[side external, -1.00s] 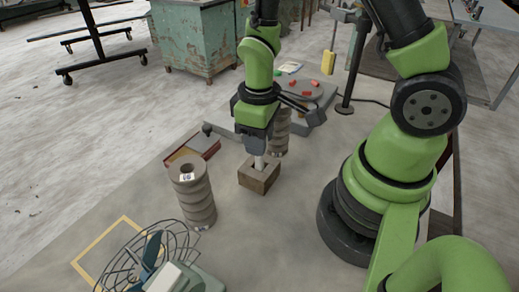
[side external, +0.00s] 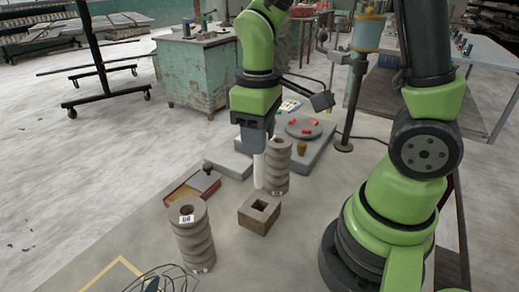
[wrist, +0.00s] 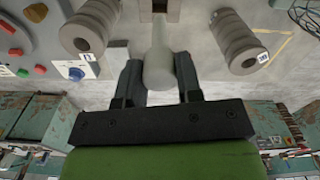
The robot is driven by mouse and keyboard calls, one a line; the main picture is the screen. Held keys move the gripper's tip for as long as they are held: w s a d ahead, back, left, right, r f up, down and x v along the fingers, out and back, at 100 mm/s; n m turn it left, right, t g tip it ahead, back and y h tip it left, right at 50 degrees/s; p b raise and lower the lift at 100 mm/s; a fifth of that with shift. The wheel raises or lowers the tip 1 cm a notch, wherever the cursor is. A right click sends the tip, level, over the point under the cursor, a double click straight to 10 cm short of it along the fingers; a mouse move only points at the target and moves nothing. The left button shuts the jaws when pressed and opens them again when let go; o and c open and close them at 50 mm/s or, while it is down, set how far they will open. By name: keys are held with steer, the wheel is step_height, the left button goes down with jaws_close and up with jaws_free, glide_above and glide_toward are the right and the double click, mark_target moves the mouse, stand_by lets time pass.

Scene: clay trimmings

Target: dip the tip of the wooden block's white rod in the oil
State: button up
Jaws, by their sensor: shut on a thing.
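My gripper (side external: 255,140) is shut on the white rod (side external: 259,172), which hangs upright below it. The rod also shows between my fingers in the wrist view (wrist: 158,58). The wooden block (side external: 259,224) stands on the table below, with an open square hole in its top. The rod's lower end is above and clear of the block. A small amber vessel or object (side external: 302,147) stands at the front of the grey device; I cannot tell whether it holds the oil.
A ribbed grey stack (side external: 192,236) stands left of the block, another (side external: 278,166) close behind the rod. A wire-caged fan (side external: 160,282) is in front.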

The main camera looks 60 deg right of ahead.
steer(key=w+a, duration=0.4)
steer(key=w, duration=1.3)
step_height(320, 180, down, 6)
steer(key=shift+a+f, duration=0.2)
steer(key=shift+a, duration=0.05)
steer(key=shift+s+f, duration=0.1)
steer(key=shift+f, duration=0.55)
stand_by(1.2)
step_height(320, 180, up, 7)
stand_by(1.0)
steer(key=shift+s, duration=0.1)
stand_by(0.3)
